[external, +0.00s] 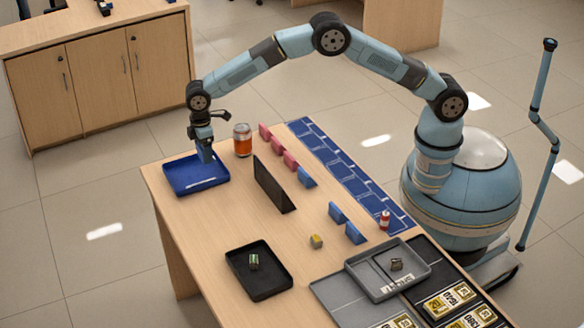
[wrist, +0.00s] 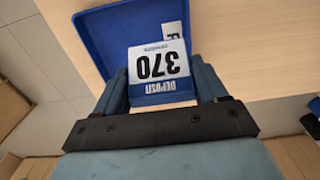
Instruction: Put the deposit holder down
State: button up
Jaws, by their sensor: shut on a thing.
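The deposit holder (wrist: 160,65) shows in the wrist view as a blue piece with a white face reading 370 and DEPOSIT, upside down in the picture. My gripper (wrist: 160,90) is shut on it, with a finger on each side. In the external view my gripper (external: 206,153) points down at the blue tray (external: 182,190) on the counter's far left end. The holder is mostly hidden there, and I cannot tell whether it touches the tray floor.
An orange can (external: 242,140) stands right of the tray. A black upright divider (external: 272,186) and several pink and blue holders stand beyond it, by a blue mat (external: 345,168). A black tray (external: 258,288) and a grey tray (external: 360,262) sit nearer. Bare counter lies between the blue and black trays.

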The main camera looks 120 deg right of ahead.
send_over(194, 180)
jog(key=f, duration=0.5)
jog(key=shift+s+a+f, duration=0.15)
jog(key=shift+a, duration=0.05)
jog(key=shift+f, duration=1.7)
jog(key=shift+f, duration=0.1)
jog(key=o, duration=0.8)
jog(key=shift+c, duration=0.2)
